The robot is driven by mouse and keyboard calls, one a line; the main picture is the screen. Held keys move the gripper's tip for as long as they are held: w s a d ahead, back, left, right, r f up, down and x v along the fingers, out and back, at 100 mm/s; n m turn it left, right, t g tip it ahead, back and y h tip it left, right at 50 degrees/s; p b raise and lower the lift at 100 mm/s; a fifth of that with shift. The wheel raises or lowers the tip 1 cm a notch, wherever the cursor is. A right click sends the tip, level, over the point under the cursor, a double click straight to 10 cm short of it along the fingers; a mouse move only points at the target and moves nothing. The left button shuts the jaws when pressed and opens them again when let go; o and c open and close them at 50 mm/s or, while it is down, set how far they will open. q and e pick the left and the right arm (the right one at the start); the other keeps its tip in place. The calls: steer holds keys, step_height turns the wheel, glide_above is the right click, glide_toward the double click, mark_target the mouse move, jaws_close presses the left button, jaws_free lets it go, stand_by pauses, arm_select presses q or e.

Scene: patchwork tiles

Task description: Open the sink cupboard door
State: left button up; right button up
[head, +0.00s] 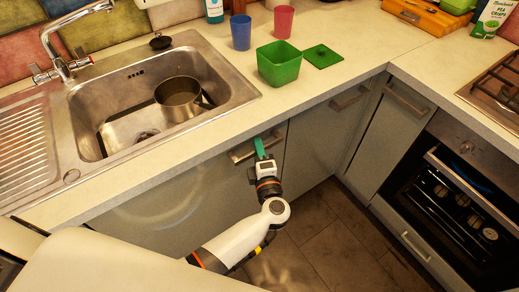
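The sink cupboard door (190,203) is the grey front below the sink and looks shut. Its metal bar handle (240,155) sits near the door's upper right corner, just under the counter edge. My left gripper (261,147) is at the right part of this handle, with a teal finger overlapping it. The picture does not show whether the fingers are closed around the bar. My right gripper is not in view.
The steel sink (110,98) holds a metal pot (178,98). A green container (279,65), a blue cup (240,32) and a pink cup (283,21) stand on the counter. The oven (455,200) is at right. Tiled floor (335,245) is clear before the cupboards.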

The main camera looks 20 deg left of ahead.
arm_select(q)
jaws_close()
steer(key=s+d+m+t+h+p, duration=0.1)
steer(key=s+d+m+h, duration=0.2)
steer(key=s+d, duration=0.3)
steer(key=s+d+m+t+h+p, duration=0.1)
steer(key=s+d+h, duration=0.4)
steer(key=s, duration=0.8)
steer(key=shift+s+d+m+h+p, duration=0.25)
steer(key=shift+d+m+p, duration=0.35)
steer(key=shift+m, duration=0.3)
steer(key=shift+w+f, duration=0.1)
steer(key=shift+o, duration=1.7)
jaws_free()
steer(key=s+b, duration=0.3)
steer(key=s, duration=0.9)
steer(key=shift+d, duration=0.2)
